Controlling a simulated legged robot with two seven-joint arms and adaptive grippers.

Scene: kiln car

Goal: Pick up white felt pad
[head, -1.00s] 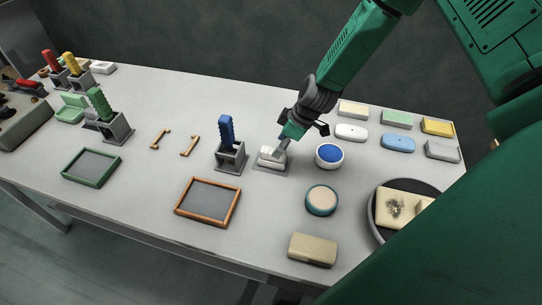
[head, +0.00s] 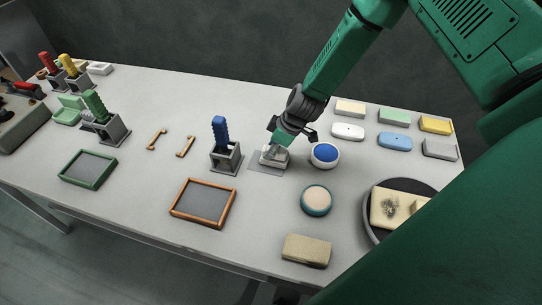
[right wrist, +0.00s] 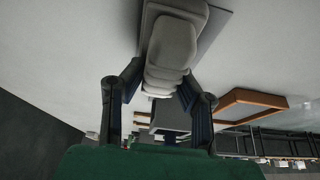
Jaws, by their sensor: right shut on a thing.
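The white felt pad (head: 272,158) is at my right gripper (head: 280,148) in the head view, over the right part of a flat grey mat (head: 262,168). The gripper is shut on it, and its fingers partly hide it. In the right wrist view the pad (right wrist: 168,45) is a pale, rounded, layered block reaching between the fingertips (right wrist: 162,78). Whether the pad touches the mat or is slightly above it is hard to tell. My left gripper is not in view.
A blue-handled brush in a grey holder (head: 237,159) stands close left of the pad. A round blue-topped pot (head: 325,153) stands close right. A wooden-framed tray (head: 174,212) lies in front. Sponges and soap-like blocks stand at the back right. Bare table lies between these.

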